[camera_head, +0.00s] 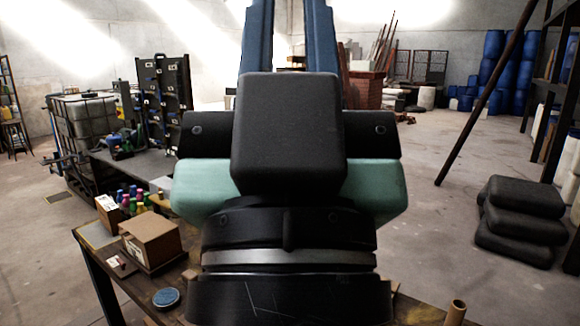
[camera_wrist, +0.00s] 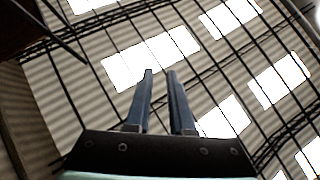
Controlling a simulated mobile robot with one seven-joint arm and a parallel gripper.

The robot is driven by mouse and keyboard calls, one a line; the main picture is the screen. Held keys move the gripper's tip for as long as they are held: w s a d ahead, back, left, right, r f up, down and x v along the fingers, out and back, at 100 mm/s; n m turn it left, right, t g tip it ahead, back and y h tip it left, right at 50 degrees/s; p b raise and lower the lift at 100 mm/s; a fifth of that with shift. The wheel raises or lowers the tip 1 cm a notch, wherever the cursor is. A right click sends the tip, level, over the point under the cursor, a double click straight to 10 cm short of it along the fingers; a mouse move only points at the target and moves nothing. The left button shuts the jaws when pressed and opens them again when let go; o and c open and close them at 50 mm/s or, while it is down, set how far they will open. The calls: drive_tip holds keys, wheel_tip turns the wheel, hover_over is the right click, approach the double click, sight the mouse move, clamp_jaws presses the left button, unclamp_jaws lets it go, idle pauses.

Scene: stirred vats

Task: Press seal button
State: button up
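My gripper (camera_wrist: 160,73) points up at the ceiling in the wrist view, its two blue-grey fingers apart with nothing between them. In the head view its fingers (camera_head: 288,12) rise past the top edge, and my dark arm fills the middle. I cannot pick out the seal button for sure in either view. A small plate with a reddish spot (camera_head: 118,262) lies on the near table at the left; I cannot tell whether it is the button. My arm hides the middle of this table.
The near table (camera_head: 95,262) bears a brown box (camera_head: 150,242), a round blue-topped tin (camera_head: 166,298), several coloured bottles (camera_head: 135,200) and a cardboard tube (camera_head: 456,312). Behind stand a dark workbench and a caged tank (camera_head: 85,125). Black sacks (camera_head: 522,215) are stacked at right; floor between is clear.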

clamp_jaws()
idle(1.1)
